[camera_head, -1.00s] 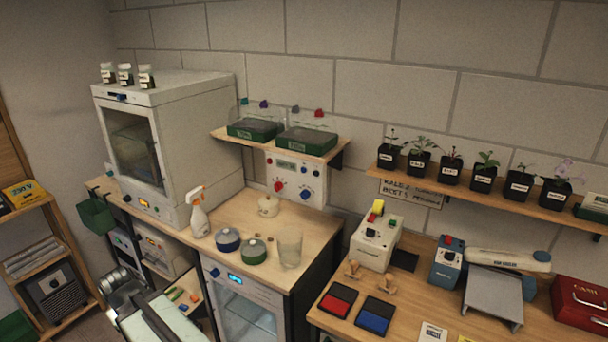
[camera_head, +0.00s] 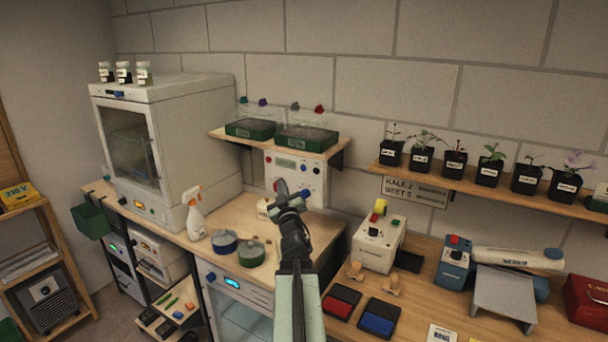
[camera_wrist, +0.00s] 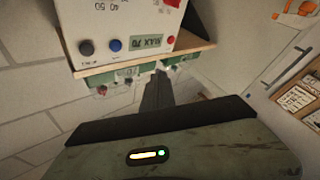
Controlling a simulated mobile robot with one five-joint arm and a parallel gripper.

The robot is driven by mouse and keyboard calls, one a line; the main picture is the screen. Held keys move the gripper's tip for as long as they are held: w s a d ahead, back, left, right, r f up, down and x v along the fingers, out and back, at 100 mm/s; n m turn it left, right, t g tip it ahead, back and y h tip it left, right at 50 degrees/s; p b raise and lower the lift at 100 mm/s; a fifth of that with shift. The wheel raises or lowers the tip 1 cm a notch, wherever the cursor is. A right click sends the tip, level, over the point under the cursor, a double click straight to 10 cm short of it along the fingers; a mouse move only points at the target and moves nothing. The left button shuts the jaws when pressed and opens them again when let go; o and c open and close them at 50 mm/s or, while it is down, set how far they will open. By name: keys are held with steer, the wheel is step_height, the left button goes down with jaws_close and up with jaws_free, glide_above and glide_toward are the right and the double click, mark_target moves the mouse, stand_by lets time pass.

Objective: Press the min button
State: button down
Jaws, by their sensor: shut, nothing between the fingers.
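I cannot read which button is labelled min. Contact with the panel is not visible.
The shelf (camera_head: 240,138) with green trays juts out just above the panel. Below are a bench (camera_head: 185,238) with a spray bottle (camera_head: 194,214) and round tins (camera_head: 250,253). A white incubator (camera_head: 185,120) stands left; a plant shelf (camera_head: 455,183) is right.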

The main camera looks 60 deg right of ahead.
mark_target(303, 168)
steer(key=shift+s+d+r+t, duration=0.2)
steer(key=shift+s+r+t, duration=0.15)
steer(key=shift+s, duration=0.1)
steer(key=d, duration=0.8)
steer(key=shift+d, duration=0.4)
stand_by(1.6)
steer(key=shift+d, duration=0.45)
